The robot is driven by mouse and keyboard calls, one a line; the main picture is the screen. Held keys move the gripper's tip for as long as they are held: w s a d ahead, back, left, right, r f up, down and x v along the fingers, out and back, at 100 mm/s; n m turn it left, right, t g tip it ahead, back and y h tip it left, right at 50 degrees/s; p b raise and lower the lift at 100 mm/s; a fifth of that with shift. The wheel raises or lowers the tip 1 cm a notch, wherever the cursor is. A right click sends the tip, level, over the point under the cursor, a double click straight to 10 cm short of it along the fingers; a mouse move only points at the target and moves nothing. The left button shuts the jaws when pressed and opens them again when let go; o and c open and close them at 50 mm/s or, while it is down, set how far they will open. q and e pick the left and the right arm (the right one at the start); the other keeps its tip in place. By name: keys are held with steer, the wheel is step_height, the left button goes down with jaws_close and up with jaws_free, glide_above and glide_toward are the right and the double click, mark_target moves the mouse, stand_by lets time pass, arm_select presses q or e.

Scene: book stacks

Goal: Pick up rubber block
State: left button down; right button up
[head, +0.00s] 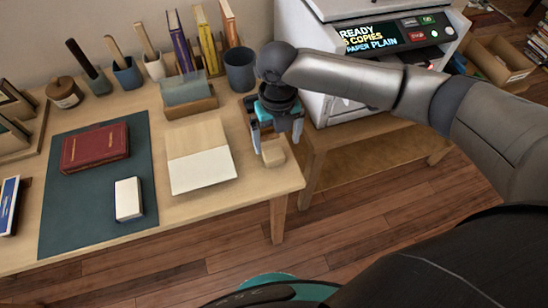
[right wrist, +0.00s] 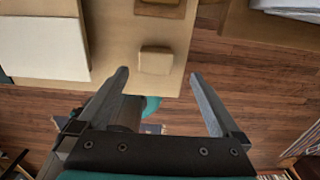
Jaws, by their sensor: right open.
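A small tan block (head: 273,153), which looks like the rubber block, lies on the wooden desk near its right front corner. In the right wrist view the block (right wrist: 155,61) shows whole, just beyond the fingertips and between their lines. My right gripper (head: 277,141) is open and empty, pointing down over the block; its fingers partly cover the view of it from the head. The fingers also show spread in the right wrist view (right wrist: 160,75). A white block (head: 128,199) lies on the dark mat. My left gripper is not in view.
Left of the tan block lies a cream pad (head: 203,170). A dark cup (head: 240,70) and a card holder (head: 189,97) stand behind. A printer (head: 350,95) sits on a stand at the right. A red book (head: 95,148) lies on the mat (head: 85,215).

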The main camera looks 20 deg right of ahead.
mark_target(274, 154)
steer(key=f, duration=0.1)
steer(key=f+b, duration=0.1)
steer(key=f, duration=0.3)
steer(key=shift+a+f+b, duration=0.2)
steer(key=shift+a+b, duration=0.15)
steer(key=shift+b, duration=0.05)
steer(key=shift+f, duration=0.35)
steer(key=shift+c, duration=1)
steer(key=c, duration=1.2)
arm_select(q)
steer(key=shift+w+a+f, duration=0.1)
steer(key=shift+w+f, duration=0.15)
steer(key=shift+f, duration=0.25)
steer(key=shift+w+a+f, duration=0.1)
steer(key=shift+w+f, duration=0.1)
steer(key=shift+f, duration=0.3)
